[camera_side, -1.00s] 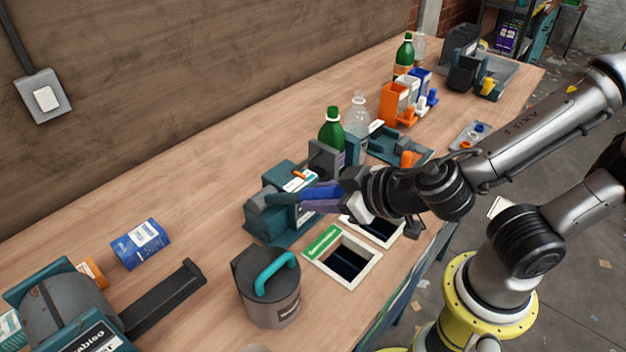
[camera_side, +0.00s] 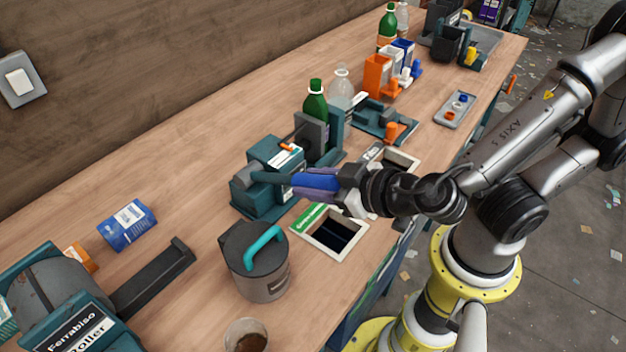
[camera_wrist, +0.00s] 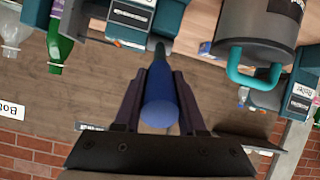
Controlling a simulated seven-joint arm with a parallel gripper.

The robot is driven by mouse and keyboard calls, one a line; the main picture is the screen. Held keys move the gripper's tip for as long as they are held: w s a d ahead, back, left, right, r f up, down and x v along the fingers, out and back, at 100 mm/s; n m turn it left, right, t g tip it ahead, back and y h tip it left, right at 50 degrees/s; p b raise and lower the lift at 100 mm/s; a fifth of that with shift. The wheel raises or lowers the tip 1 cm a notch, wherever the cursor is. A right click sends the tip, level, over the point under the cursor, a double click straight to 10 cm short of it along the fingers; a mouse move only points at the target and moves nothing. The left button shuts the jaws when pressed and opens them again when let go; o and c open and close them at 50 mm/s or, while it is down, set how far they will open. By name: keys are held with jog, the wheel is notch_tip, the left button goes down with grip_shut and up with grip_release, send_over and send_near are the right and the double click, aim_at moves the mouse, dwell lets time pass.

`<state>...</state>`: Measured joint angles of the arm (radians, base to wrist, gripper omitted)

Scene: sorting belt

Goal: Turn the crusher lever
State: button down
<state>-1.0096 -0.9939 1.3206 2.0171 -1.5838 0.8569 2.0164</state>
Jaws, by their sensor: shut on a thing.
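The crusher is a squat teal machine (camera_side: 262,208) on the bench. Its lever has a teal arm (camera_side: 268,177) and a blue grip (camera_side: 316,180) that points right, nearly level, over the bench. My gripper (camera_side: 318,188) comes from the right and is shut on the blue grip. In the wrist view the grip (camera_wrist: 160,112) lies between the two dark fingers, its rounded end towards the palm. The lever's far end runs to the crusher body at the top of that view. The fingers hide the grip's sides.
A grey canister with a teal handle (camera_side: 257,275) stands close in front of the crusher. A framed square opening (camera_side: 357,245) lies below the gripper. A green bottle (camera_side: 315,110) and a clear bottle stand behind.

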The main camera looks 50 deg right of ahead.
jog(key=c, duration=0.5)
grip_release()
jog(key=shift+f, duration=0.1)
jog(key=shift+w+r+g, duration=0.6)
jog(key=shift+r, duration=0.3)
jog(key=shift+w+r+g, duration=0.55)
jog(key=shift+r+g, duration=0.05)
jog(key=shift+r, duration=0.3)
jog(key=shift+w+r+g, duration=1.4)
jog(key=shift+w+r, duration=0.15)
jog(key=shift+w, duration=0.1)
jog(key=shift+w+r+g, duration=1.85)
jog(key=shift+w+g, duration=1.85)
jog(key=shift+w, duration=2)
notch_tip(320, 180, up, 17)
jog(key=s+d, duration=0.2)
jog(key=shift+r+t, duration=0.15)
jog(key=shift+t, duration=0.25)
